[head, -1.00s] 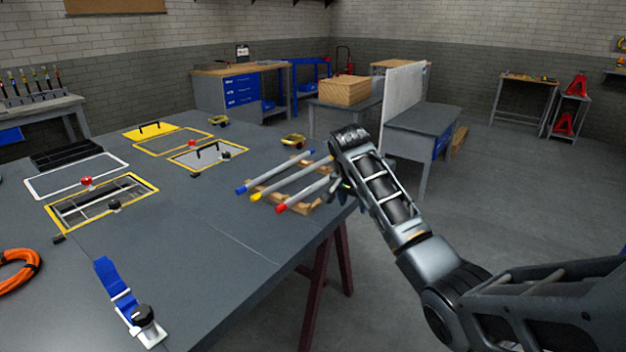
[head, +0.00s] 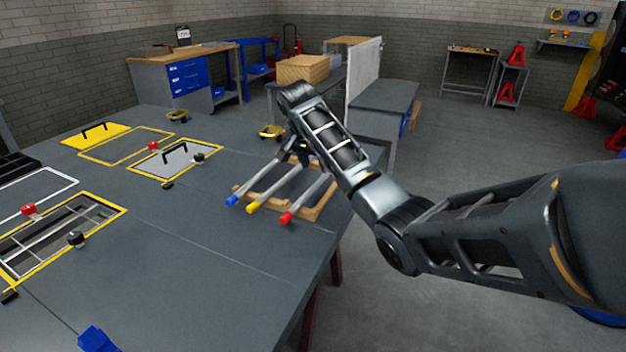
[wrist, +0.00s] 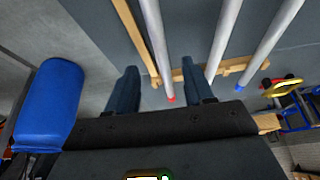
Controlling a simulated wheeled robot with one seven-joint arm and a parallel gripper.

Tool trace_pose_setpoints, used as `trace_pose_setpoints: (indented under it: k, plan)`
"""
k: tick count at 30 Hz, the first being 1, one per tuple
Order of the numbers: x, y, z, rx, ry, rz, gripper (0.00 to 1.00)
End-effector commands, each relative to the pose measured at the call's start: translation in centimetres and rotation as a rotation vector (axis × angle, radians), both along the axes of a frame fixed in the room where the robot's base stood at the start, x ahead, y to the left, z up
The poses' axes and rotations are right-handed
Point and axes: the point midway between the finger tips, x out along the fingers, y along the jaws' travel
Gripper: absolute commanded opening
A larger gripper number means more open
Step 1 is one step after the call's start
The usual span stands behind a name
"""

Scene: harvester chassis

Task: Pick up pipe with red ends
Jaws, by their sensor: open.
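The red-ended pipe (head: 312,196) is a grey tube lying on a wooden rack (head: 240,190), rightmost of three pipes in the head view. Its red near tip (head: 287,217) shows clearly. My gripper (head: 300,154) is above the far part of the rack. In the wrist view my open gripper (wrist: 162,70) has its fingers spread on either side of the red-ended pipe (wrist: 155,42), which appears between them and not gripped. The pipe with yellow ends (head: 270,188) and the pipe with blue ends (head: 253,182) lie beside it.
The rack stands near the right edge of the grey table (head: 200,265). A yellow clamp-like item (head: 270,132) lies beyond it. Framed panels with red and black knobs (head: 180,160) are to the left. The table is clear in front of the pipes.

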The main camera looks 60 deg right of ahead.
Motion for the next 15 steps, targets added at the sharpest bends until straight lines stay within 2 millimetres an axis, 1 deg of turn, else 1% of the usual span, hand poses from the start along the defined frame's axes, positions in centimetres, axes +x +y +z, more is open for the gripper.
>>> trace_pose_setpoints:
  k: [1,8,12,15]
  plan:
    - [-0.1,-0.2,-0.5,0.002,0.003,-0.001,0.52]
    - [-0.1,-1.3,-2.6,0.002,0.002,-0.002,0.52]
    - [0.0,-2.1,-4.6,0.002,0.003,0.0,0.52]
    - [0.0,-2.5,-5.6,0.001,0.001,0.0,0.52]
